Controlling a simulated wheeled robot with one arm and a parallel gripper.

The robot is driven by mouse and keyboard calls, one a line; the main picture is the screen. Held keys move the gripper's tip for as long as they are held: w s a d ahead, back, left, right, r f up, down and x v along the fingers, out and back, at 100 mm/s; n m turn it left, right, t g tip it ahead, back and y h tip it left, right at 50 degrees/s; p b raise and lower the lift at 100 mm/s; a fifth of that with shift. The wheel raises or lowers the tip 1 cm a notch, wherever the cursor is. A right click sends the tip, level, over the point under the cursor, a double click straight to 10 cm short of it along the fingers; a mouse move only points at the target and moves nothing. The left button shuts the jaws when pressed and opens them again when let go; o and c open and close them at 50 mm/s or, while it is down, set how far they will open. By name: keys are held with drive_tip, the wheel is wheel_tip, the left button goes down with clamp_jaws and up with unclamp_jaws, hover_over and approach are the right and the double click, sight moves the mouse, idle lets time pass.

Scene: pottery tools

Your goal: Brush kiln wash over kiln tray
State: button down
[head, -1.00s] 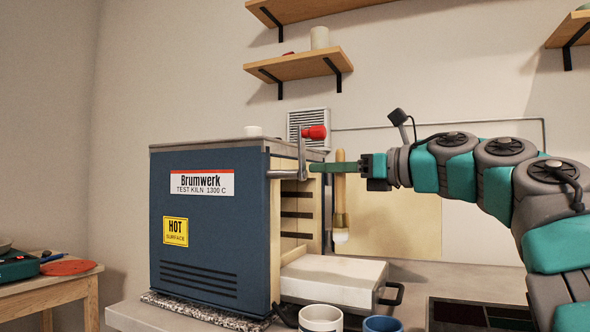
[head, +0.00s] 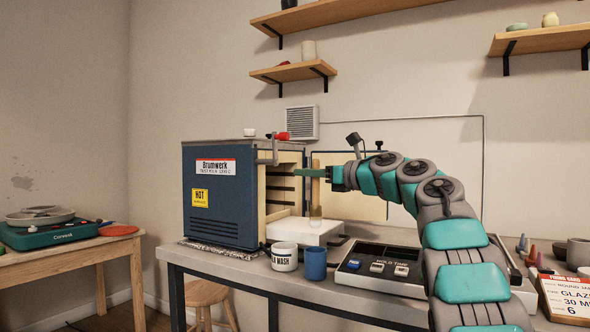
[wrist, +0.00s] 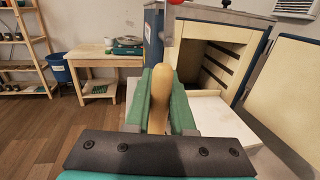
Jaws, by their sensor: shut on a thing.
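My gripper (head: 314,172) is shut on the brush, near the kiln's open front. The brush (head: 316,190) hangs upright with its pale bristles down, over or in front of the white kiln tray (head: 290,230); I cannot tell if they touch. In the wrist view the wooden handle (wrist: 160,92) stands between the green fingers and hides the bristles. The tray also shows there (wrist: 222,118), at the kiln mouth. The white kiln wash mug (head: 284,262) stands in front of the tray; its contents are hidden.
The blue kiln (head: 222,222) stands left of the tray, its door (head: 352,200) open to the right. A blue cup (head: 316,264) is beside the mug. A wooden stool (head: 207,298) is below the table.

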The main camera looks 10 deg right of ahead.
drive_tip(key=shift+f+b, duration=5.3)
drive_tip(key=shift+f, duration=0.3)
drive_tip(key=c, duration=0.7)
unclamp_jaws()
